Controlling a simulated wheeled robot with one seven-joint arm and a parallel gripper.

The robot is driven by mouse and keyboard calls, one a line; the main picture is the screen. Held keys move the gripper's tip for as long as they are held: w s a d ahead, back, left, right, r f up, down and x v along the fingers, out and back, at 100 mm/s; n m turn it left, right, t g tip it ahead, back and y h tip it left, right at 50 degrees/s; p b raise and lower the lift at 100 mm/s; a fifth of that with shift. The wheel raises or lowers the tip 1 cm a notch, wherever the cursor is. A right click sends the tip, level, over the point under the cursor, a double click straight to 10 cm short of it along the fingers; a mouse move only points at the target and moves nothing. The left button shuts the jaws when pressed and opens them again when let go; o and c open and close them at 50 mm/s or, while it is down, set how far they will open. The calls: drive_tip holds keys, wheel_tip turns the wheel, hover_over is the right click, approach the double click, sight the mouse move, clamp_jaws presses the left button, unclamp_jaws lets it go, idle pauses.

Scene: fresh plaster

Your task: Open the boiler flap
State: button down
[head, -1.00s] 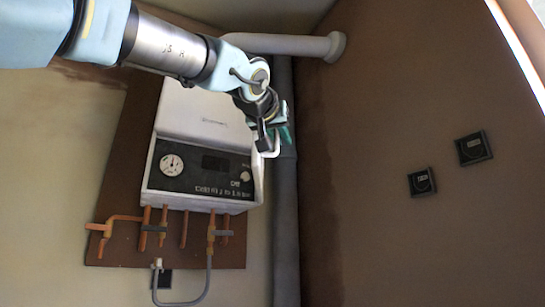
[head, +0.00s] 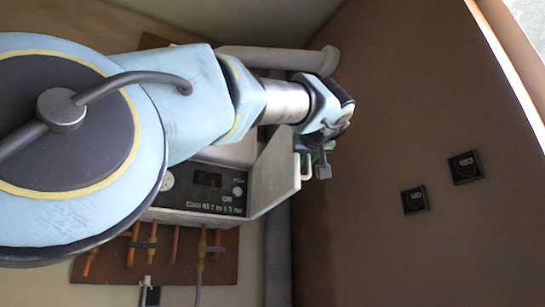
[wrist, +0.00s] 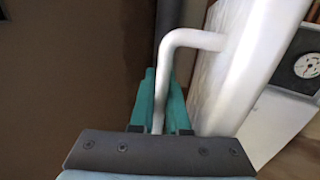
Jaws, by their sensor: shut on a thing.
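The boiler (head: 207,190) hangs on the wall, with its dark control panel facing me and its upper part largely hidden behind my arm. Its white flap (head: 274,178) stands swung out at an angle from the boiler's right side. In the wrist view the flap (wrist: 243,75) is a pale panel just right of my fingers. Its bent white handle (wrist: 190,40) runs down between my green fingertips. My gripper (head: 308,160) is shut on this handle; the wrist view shows the gripper (wrist: 160,95) with a finger on either side of the bar.
Copper pipes (head: 174,245) come out below the boiler over a brown board. A grey vertical pipe (head: 277,255) runs in the corner right of the boiler. Two dark switches (head: 415,200) sit on the brown right wall. The space before that wall is free.

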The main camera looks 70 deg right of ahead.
drive_tip(key=shift+s+d+f+t, duration=0.3)
drive_tip(key=shift+d, duration=0.15)
drive_tip(key=shift+s+f, duration=0.1)
drive_tip(key=c, duration=1.2)
unclamp_jaws()
drive_tip(key=shift+r, duration=0.2)
drive_tip(key=b+v, duration=0.4)
drive_tip(key=v, duration=0.7)
